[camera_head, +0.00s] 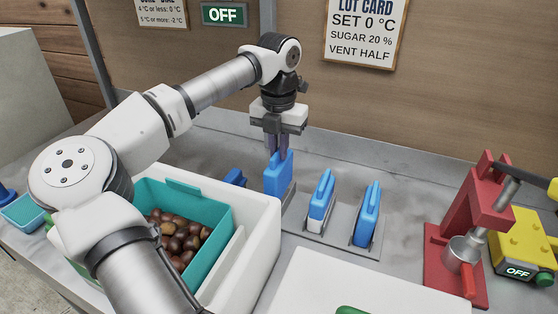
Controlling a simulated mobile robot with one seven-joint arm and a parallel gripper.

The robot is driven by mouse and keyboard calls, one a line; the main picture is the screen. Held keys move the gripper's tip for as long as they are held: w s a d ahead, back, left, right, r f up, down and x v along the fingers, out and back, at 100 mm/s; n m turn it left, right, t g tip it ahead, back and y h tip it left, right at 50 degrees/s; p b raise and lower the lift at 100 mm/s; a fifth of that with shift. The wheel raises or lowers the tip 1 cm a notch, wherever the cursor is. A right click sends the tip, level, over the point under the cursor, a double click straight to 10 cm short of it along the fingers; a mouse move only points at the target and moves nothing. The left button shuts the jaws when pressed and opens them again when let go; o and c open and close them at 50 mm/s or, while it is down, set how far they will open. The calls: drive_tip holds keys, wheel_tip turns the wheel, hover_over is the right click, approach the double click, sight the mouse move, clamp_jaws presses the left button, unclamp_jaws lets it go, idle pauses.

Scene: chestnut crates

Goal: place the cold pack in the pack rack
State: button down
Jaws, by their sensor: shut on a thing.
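My gripper (278,152) points down and is shut on the top of a blue cold pack (277,178). The pack is upright, at the left end of the grey pack rack (342,240). I cannot tell whether its lower end is in a slot or just above, as the white box hides part of it. Two other packs stand upright in the rack to the right: one blue and white (320,202), one blue (367,216).
A white box (262,215) with a teal bin (218,228) of chestnuts stands at front left. A small blue object (235,177) shows behind it. A white board (350,285) lies in front. A red press (480,220) and a yellow device (525,240) reading OFF stand right.

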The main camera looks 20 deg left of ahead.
sight(279, 163)
drive_tip(key=shift+f+p, duration=0.4)
drive_tip(key=shift+f, duration=1.85)
drive_tip(key=shift+f, duration=0.2)
drive_tip(key=c, duration=1.5)
unclamp_jaws()
drive_tip(key=shift+r, duration=0.15)
wheel_tip(279, 163, up, 12)
drive_tip(key=shift+r+b, duration=0.1)
drive_tip(key=shift+b, duration=0.8)
